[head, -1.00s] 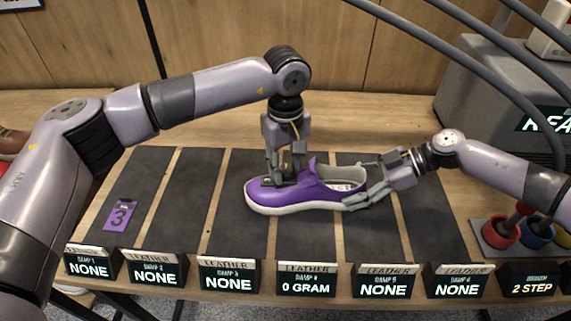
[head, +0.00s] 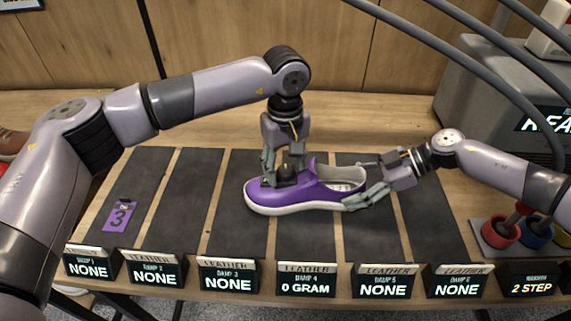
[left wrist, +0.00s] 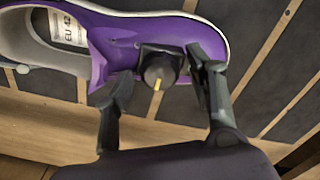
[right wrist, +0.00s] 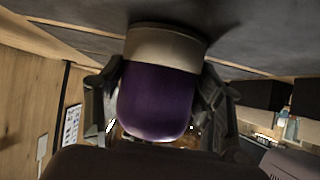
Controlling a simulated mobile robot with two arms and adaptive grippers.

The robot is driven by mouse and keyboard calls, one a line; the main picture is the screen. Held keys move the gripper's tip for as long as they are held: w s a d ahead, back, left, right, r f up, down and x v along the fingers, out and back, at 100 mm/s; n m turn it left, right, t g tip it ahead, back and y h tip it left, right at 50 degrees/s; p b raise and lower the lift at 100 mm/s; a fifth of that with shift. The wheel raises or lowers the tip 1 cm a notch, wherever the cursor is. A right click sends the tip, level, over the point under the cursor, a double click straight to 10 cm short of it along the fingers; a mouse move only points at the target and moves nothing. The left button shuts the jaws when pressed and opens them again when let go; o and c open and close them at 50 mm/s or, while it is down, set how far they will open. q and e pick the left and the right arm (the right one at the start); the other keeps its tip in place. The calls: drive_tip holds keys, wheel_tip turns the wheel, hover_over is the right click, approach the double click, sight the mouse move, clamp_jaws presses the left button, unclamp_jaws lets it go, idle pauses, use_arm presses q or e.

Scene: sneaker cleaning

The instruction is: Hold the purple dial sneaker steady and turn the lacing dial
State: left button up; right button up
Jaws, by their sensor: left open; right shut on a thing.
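The purple sneaker (head: 305,196) with a white sole lies across the dark mats, toe to the left and heel to the right. Its black lacing dial (left wrist: 160,68), with a yellow mark, sits on top near the toe. My left gripper (head: 281,181) points down over the dial; in the left wrist view its open fingers (left wrist: 163,84) stand on either side of the dial, apart from it. My right gripper (head: 358,183) is shut on the heel; in the right wrist view the purple heel (right wrist: 157,100) sits between its fingers.
Several small displays (head: 306,281) line the front table edge. A purple tag marked 3 (head: 120,214) lies on the left mat. Coloured round holders (head: 503,230) and a grey machine (head: 500,100) stand at the right.

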sight(279, 168)
use_arm(q)
drive_tip(key=shift+n, duration=0.3)
drive_tip(key=n, duration=0.3)
drive_tip(key=shift+n, duration=0.3)
drive_tip(key=n, duration=0.3)
wheel_tip(279, 168, up, 12)
drive_tip(key=s+a+m+h, duration=0.1)
drive_tip(key=m, duration=0.7)
drive_tip(key=s+a+m+t+h, duration=0.1)
drive_tip(key=a+m, duration=0.1)
drive_tip(key=m, duration=0.6)
drive_tip(key=s+a+f+m+t+h, duration=0.1)
drive_tip(key=m, duration=0.7)
drive_tip(key=shift+a+m+h, duration=0.2)
drive_tip(key=shift+m+h, duration=0.1)
drive_tip(key=shift+h, duration=0.1)
